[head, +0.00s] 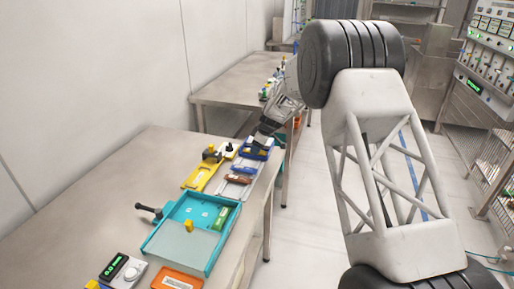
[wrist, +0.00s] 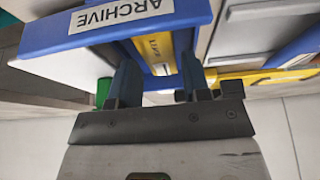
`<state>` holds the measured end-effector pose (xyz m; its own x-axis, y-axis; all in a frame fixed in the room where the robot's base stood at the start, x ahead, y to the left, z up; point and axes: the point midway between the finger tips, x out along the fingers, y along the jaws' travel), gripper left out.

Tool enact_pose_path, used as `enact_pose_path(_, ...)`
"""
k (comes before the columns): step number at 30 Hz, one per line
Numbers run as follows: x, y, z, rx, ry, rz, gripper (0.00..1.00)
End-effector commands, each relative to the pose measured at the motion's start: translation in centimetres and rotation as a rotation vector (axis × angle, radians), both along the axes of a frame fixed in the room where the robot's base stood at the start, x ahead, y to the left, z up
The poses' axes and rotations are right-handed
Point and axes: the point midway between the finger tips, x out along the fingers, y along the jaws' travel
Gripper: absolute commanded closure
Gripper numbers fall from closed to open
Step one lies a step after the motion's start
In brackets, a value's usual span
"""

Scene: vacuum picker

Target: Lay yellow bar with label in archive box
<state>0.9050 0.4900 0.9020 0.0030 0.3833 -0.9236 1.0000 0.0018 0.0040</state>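The archive box is a blue box (head: 268,153) at the far right of the table in the head view. In the wrist view its blue front wall (wrist: 60,38) carries a white label reading ARCHIVE. The yellow bar with a pale printed label (wrist: 157,56) shows inside the box, behind that wall. My gripper (wrist: 158,80) is down at the box, its two dark fingers apart, one on each side of the bar. Whether the fingers press on the bar or stand clear of it cannot be told. In the head view my gripper (head: 262,140) hides part of the box.
A yellow rack (head: 200,178) lies left of the archive box, with a pale tray (head: 233,188) nearer. A teal tray (head: 158,243) with a yellow knob, an orange labelled block (head: 178,279) and a meter (head: 122,268) are nearer. The table's left part is clear.

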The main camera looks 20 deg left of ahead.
Motion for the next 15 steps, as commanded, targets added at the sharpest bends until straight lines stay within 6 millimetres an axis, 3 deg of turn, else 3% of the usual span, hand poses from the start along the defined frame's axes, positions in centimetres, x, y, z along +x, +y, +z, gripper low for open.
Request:
enact_pose_path(8, 0.0, 0.0, 0.3, 0.000, 0.000, 0.000, 0.56)
enact_pose_path(15, 0.0, -0.3, 1.9, 0.001, -0.001, -0.001, 0.56)
